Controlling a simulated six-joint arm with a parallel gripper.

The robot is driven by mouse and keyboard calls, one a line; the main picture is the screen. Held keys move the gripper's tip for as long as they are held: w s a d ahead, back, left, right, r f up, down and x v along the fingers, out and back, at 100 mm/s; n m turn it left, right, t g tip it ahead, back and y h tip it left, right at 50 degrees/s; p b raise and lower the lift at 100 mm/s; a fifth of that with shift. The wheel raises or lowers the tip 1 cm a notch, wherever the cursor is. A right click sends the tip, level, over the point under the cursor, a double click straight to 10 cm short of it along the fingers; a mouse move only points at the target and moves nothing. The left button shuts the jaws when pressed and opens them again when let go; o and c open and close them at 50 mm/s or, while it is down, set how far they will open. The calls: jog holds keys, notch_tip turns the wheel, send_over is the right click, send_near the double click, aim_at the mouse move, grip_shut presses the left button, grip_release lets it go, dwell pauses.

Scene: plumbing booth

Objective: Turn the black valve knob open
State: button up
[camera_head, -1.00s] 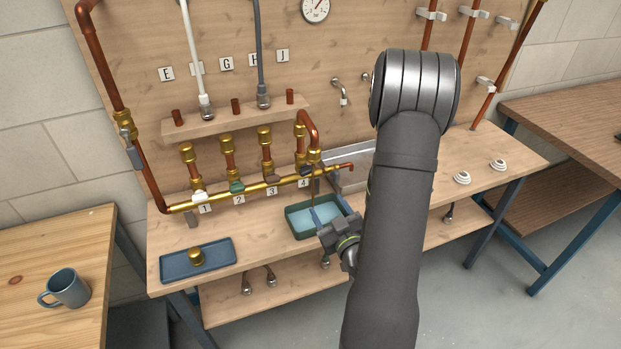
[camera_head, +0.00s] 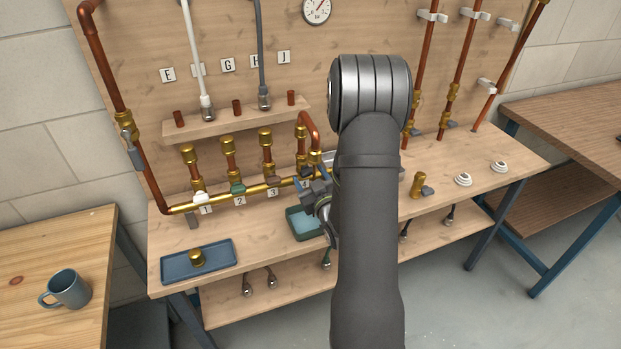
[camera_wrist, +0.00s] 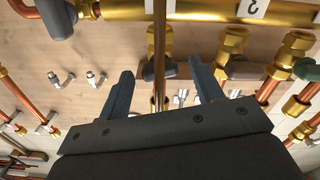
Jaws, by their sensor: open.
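The brass manifold (camera_head: 238,196) carries a row of valves with labels below. The white knob (camera_head: 200,197), green knob (camera_head: 237,187) and brown knob (camera_head: 274,180) show in the head view. The black knob at the fourth valve is hidden there behind my gripper (camera_head: 311,179). In the wrist view, a dark knob (camera_wrist: 179,70) lies between and beyond the tips of my open gripper (camera_wrist: 161,66), beside the brown knob (camera_wrist: 243,71). The fingers look apart from it. Whether they reach around it is unclear.
A green basin (camera_head: 303,223) sits under my gripper. A blue tray (camera_head: 212,264) with a brass fitting (camera_head: 197,257) lies at the front left. A bent copper pipe (camera_head: 309,126) rises beside the fourth valve. A thin brown vertical strip (camera_wrist: 160,45) crosses the wrist view between the fingers.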

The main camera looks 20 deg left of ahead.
jog(key=c, duration=1)
jog(key=shift+n, duration=0.3)
jog(key=n, duration=1.2)
jog(key=shift+n, duration=0.4)
jog(key=o, duration=1)
